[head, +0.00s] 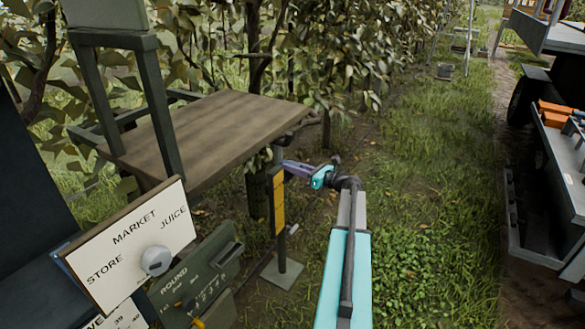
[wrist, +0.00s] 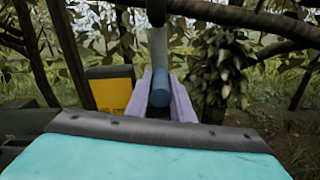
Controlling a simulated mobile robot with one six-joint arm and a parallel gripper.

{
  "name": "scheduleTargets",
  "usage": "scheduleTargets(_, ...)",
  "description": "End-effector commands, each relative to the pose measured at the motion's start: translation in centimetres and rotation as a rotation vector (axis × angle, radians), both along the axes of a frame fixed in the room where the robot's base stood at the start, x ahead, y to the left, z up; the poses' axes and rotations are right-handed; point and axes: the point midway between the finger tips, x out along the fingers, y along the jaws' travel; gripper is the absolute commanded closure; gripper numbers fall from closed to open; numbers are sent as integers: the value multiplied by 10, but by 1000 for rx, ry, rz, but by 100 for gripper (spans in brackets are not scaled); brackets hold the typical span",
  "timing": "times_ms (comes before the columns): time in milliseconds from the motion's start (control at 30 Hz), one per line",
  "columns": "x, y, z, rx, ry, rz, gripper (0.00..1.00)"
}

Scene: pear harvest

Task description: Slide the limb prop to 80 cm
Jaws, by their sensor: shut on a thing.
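The limb prop is a grey upright post (head: 281,246) on a flat square foot, beside the wooden table. A yellow scale plate (head: 279,204) is on it; its marks are too small to read. A yellow plate (wrist: 113,93) also shows left of my fingers in the wrist view. My gripper (head: 288,168) reaches the upper part of the prop from the right. In the wrist view my gripper's pale purple fingers (wrist: 160,100) are shut on a blue rounded grip (wrist: 160,88), with a grey rod (wrist: 158,50) rising behind it. The prop's top is partly hidden by leaves.
The wooden table (head: 205,135) stands left of the prop. A sign with a knob (head: 130,245) and a green panel (head: 200,275) are at front left. Branches (wrist: 250,18) cross above my gripper. Grass (head: 430,210) is open at right, with a vehicle (head: 555,130) beyond.

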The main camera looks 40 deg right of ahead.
Motion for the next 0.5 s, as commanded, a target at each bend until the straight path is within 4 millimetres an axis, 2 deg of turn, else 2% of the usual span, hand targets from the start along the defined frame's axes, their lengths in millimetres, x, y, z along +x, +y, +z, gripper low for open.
scheduleTargets(33, 1, -2, 7, 3, -7, -3, 100)
scheduleTargets(367, 1, -2, 8, 2, -8, -4, 100)
scheduleTargets(400, 1, -2, 8, 1, -8, -4, 76)
scheduleTargets(433, 1, -2, 8, 1, -8, -4, 72)
scheduleTargets(500, 1, -2, 7, 2, -6, -2, 72)
